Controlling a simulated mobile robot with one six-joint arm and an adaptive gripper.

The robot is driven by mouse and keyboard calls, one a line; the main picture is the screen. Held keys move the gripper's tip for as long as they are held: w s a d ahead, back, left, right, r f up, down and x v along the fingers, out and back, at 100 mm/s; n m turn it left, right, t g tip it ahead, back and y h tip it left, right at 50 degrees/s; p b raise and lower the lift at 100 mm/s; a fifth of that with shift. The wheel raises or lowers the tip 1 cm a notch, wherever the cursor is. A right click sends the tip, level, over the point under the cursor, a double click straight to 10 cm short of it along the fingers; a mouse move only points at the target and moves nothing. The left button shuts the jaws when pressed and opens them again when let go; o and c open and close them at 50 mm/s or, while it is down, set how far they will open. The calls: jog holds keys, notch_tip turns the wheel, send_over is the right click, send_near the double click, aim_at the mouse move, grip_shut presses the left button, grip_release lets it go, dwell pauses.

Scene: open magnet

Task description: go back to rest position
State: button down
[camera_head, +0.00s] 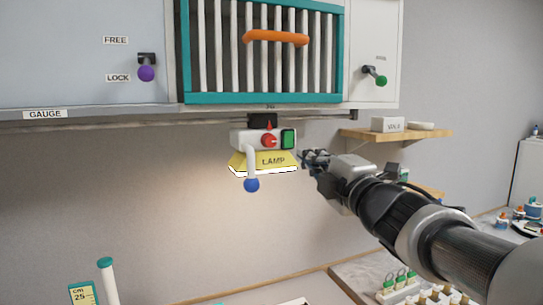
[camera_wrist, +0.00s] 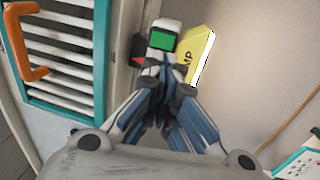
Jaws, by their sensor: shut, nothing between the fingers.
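My gripper (camera_head: 314,158) is at the right of the yellow lamp (camera_head: 270,160), its fingertips close to the lamp's right side. In the wrist view my gripper (camera_wrist: 163,65) is shut with nothing between the fingers. Beyond the fingertips sits the lamp's green switch (camera_wrist: 160,42), with the lamp's yellow shade (camera_wrist: 196,52) to its right. I cannot tell whether the fingertips touch the switch. The lamp's lower edge is bright white and the wall by it is lit. A red knob (camera_head: 268,141) and a lever with a blue ball (camera_head: 251,185) are on the lamp unit.
Above is a cabinet with a teal-framed grille (camera_head: 262,98) and orange handle (camera_head: 276,37). A purple-knobbed lever (camera_head: 146,73) and a green-knobbed lever (camera_head: 380,81) flank it. A wooden shelf (camera_head: 396,138) is behind my arm. A bench (camera_head: 356,277) with racks lies below.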

jog(key=s+d+f+m+g+h+b, duration=0.25)
jog(key=s+d+f+m+h, duration=0.2)
jog(key=s+f+m, duration=0.35)
jog(key=s+d+f+m+g+h+b, duration=0.1)
jog(key=s+d+f+m+g+h, duration=0.35)
jog(key=f, duration=0.55)
jog(key=s+a+f+m+g+y+b, duration=0.1)
jog(key=s+a+f+m+g, duration=0.2)
jog(key=s+f, duration=0.6)
jog(key=s+a+f+m+g+y+b, duration=0.1)
jog(key=s+a+f+m+g, duration=0.3)
jog(key=s+f, duration=0.6)
jog(key=shift+a+f+m+y, duration=0.4)
jog(key=shift+a+f+m, duration=0.3)
jog(key=shift+m, duration=0.35)
jog(key=shift+d, duration=0.1)
